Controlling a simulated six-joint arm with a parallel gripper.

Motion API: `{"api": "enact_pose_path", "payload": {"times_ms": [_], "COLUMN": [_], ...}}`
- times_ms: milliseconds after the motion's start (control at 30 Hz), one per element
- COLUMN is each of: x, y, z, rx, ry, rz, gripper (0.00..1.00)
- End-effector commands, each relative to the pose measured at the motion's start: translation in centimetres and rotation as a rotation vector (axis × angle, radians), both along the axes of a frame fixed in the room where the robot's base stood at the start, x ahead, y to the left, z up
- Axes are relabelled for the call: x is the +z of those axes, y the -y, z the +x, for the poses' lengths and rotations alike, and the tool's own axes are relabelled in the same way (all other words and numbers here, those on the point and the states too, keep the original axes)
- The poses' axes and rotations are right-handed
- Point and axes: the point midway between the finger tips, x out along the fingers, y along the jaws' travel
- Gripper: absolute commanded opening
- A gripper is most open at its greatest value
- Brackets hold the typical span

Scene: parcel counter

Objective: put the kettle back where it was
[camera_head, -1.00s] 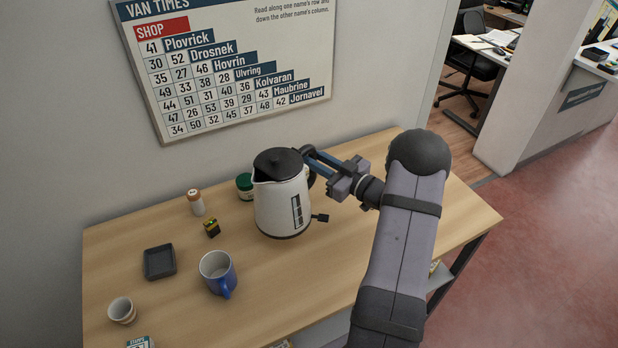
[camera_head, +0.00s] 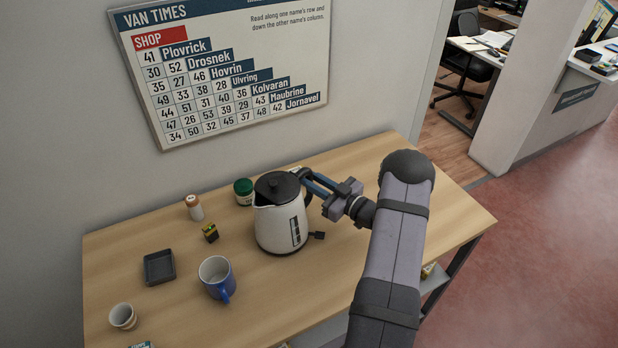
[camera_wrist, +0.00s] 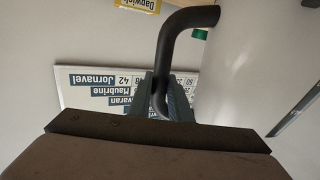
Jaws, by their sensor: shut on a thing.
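The white kettle (camera_head: 280,222) with a black lid is near the back middle of the wooden table, upright or nearly so. I cannot tell whether its base touches the table. My gripper (camera_head: 308,180) comes from the right and is shut on the kettle's black handle. In the wrist view the curved handle (camera_wrist: 188,20) passes between my gripper's fingers (camera_wrist: 162,98), with the pale kettle body (camera_wrist: 250,60) to the right. A small black piece (camera_head: 317,235) shows at the kettle's lower right; I cannot tell what it belongs to.
A green jar (camera_head: 243,190) stands close behind the kettle at left. The table's right part (camera_head: 440,220) is clear.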

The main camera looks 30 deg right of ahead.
Motion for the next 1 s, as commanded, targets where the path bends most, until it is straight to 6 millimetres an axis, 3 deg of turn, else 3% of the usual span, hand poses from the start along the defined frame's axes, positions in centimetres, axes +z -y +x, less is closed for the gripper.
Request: {"api": "enact_pose_path", "payload": {"times_ms": [500, 533, 600, 1000], "x": [-0.36, -0.54, -0.51, -0.11], "y": [0.05, 0.00, -0.01, 0.00], "z": [0.05, 0.00, -0.01, 0.00], "rx": [-0.001, 0.000, 0.000, 0.000], "ry": [0.007, 0.000, 0.000, 0.000], "rz": [0.003, 0.000, 0.000, 0.000], "gripper": [0.00, 0.25, 0.36, 0.36]}}
